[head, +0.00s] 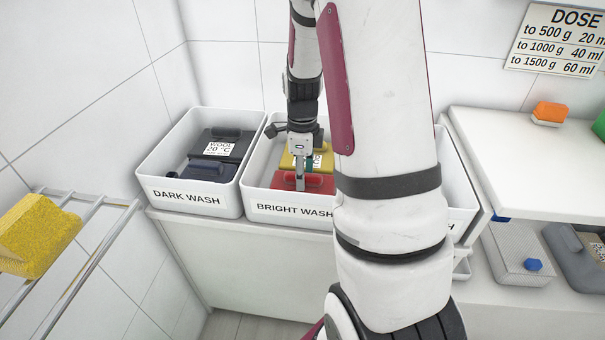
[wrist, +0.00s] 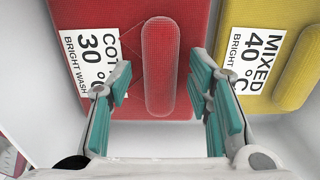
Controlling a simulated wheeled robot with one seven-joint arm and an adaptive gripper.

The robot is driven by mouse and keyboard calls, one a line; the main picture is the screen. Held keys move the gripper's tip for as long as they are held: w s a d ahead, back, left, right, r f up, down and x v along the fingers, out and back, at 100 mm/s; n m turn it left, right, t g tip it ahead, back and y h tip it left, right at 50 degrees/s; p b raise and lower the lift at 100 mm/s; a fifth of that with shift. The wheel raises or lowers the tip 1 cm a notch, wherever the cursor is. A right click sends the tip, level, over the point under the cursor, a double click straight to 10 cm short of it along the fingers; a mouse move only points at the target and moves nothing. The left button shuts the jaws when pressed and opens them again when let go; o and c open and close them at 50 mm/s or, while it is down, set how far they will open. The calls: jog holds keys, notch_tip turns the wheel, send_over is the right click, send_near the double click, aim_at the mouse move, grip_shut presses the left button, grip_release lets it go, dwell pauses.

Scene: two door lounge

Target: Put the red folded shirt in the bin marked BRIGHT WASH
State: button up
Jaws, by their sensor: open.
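The red folded shirt (head: 318,183) lies in the white bin marked BRIGHT WASH (head: 288,209), at its front. In the wrist view the red shirt (wrist: 190,50) shows a raised ridge along its middle and a label reading 30 °C, BRIGHT WASH. My gripper (head: 301,183) is over the shirt inside the bin. In the wrist view my gripper (wrist: 160,82) is open, with its teal-padded fingers on either side of the ridge and gaps between. I cannot tell whether the fingertips touch the shirt.
A yellow folded item (wrist: 275,60) labelled MIXED 40 °C lies beside the red shirt. The DARK WASH bin (head: 188,196) on the left holds dark folded items. Another white bin (head: 461,200) is mostly hidden by my arm. A rack (head: 85,245) holds a yellow block (head: 36,235) at left.

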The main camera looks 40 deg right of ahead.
notch_tip(320, 180, up, 11)
jog(key=p, duration=0.2)
jog(key=s+a+r+n, duration=0.3)
jog(key=a+r+n, duration=0.3)
jog(key=a, duration=0.1)
jog(key=s+a+r+n, duration=0.2)
jog(key=s+a+n, duration=0.5)
jog(key=s+n, duration=0.3)
jog(key=s+a+r+n+t, duration=0.1)
jog(key=s+a+r+n, duration=0.2)
jog(key=s+a+n, duration=0.5)
jog(key=s+n, duration=0.3)
jog(key=n, duration=0.1)
jog(key=shift+s+a, duration=0.15)
notch_tip(320, 180, up, 16)
jog(key=t+p, duration=0.3)
jog(key=p, duration=1.1)
jog(key=shift+f, duration=0.2)
